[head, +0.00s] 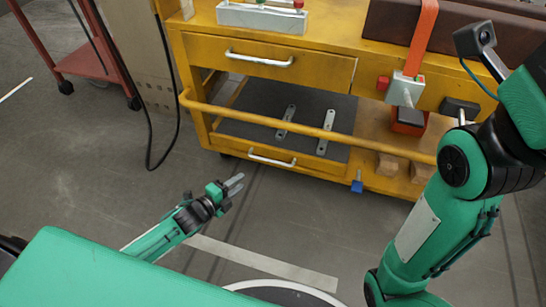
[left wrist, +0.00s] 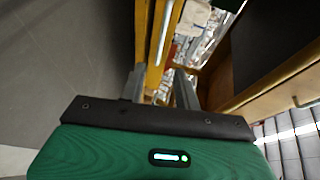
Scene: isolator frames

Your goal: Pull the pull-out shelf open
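The yellow workbench (head: 345,75) stands ahead. Its low pull-out shelf carries a dark mat (head: 305,112) with metal brackets on it. The shelf's yellow front has a silver bar handle (head: 272,158) and looks level with the bench frame. A yellow rail (head: 300,125) crosses in front, above this handle. My left gripper (head: 238,182) is below and left of the handle, apart from it. In the left wrist view its two fingers (left wrist: 160,88) are spread with nothing between them. My right arm is at the right, but I cannot make out its gripper.
An upper drawer with a silver handle (head: 258,59) is above the shelf. A red trolley (head: 90,60) and a black hanging cable (head: 165,150) are at the left.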

